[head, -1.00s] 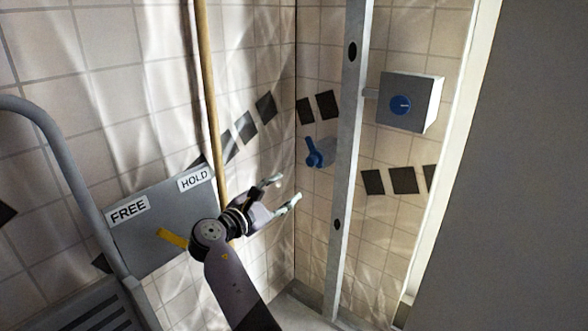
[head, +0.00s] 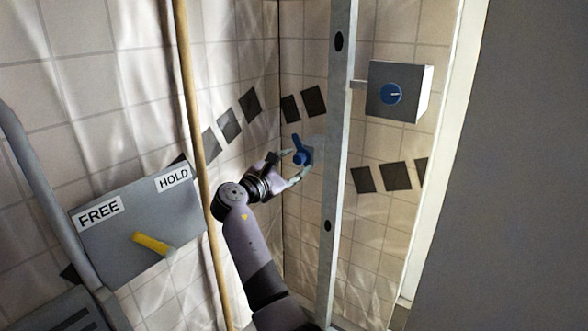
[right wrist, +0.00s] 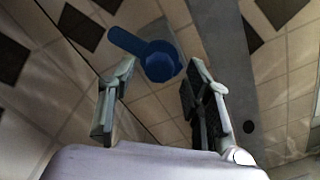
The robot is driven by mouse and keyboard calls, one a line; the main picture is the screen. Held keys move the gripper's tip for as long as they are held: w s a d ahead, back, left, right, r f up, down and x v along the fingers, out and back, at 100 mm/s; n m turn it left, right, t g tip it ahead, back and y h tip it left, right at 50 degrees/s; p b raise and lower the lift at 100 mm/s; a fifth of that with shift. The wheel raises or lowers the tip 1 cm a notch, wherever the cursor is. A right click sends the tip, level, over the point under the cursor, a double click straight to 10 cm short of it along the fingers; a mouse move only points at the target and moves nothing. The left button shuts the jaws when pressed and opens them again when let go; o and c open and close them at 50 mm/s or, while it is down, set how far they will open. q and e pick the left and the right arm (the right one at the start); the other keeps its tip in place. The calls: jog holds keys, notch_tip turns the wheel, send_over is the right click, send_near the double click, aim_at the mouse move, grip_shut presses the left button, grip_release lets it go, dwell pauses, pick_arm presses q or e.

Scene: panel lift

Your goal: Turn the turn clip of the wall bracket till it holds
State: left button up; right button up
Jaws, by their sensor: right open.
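The blue turn clip (head: 302,154) sits on a pale grey bracket plate (head: 319,146) on the tiled wall, left of the metal upright. Its handle points up and slightly left in the head view. In the right wrist view the clip (right wrist: 159,61) shows a round hub with its handle to the upper left. My right gripper (head: 296,166) is open, its fingertips close to the hub, one on each side in the right wrist view. Whether they touch it I cannot tell. My left gripper is not in view.
A metal upright (head: 334,170) stands just right of the clip. A grey box (head: 412,78) with a blue knob is beyond it. A wooden pole (head: 191,130) and a grey FREE/HOLD panel (head: 100,241) with a yellow lever (head: 151,243) are at left.

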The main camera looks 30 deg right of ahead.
jog(key=shift+w+d, duration=0.15)
jog(key=shift+d, duration=0.3)
grip_shut()
dwell(0.4)
